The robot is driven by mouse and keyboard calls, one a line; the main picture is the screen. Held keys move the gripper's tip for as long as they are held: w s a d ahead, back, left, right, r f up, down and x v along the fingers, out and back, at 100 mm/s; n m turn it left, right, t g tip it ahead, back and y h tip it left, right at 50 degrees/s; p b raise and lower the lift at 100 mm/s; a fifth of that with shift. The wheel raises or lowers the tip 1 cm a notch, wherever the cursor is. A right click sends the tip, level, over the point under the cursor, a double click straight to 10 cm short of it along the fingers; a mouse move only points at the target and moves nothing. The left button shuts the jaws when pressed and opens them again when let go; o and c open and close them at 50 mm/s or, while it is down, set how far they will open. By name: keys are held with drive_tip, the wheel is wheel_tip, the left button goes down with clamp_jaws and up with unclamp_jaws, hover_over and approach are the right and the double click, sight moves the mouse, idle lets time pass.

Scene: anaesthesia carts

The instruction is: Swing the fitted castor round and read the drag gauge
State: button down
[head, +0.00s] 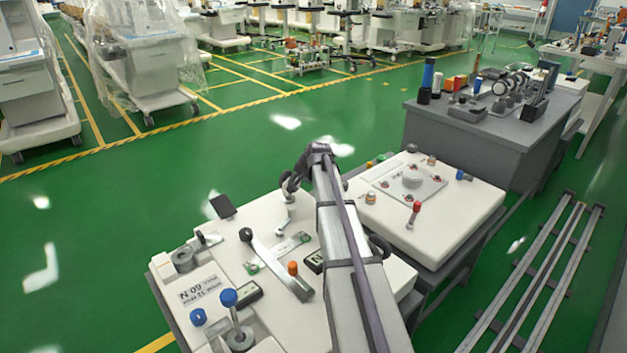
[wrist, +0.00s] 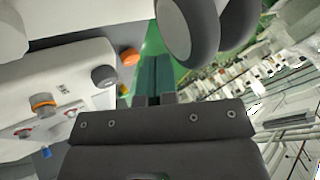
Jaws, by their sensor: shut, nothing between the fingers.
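In the wrist view, a dark grey twin-wheel castor (wrist: 190,28) fills the top, close to the camera. My gripper (wrist: 157,62) shows below it as two narrow dark fingers, shut side by side with nothing between them. Whether the fingers touch the castor I cannot tell. In the head view, my arm crosses the near workbench (head: 160,275) and hides part of it; the fingers are not clear there. A silver lever with a black knob (head: 280,265) lies on the white top. A black label marked N (head: 314,262) is beside my arm. I cannot read any gauge value.
A second white-topped bench (head: 455,215) and a grey bench with loose parts (head: 470,135) lie to the right. Floor rails (head: 535,285) run at the far right.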

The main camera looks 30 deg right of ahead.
drive_tip(key=shift+w, duration=0.9)
drive_tip(key=shift+s, duration=0.1)
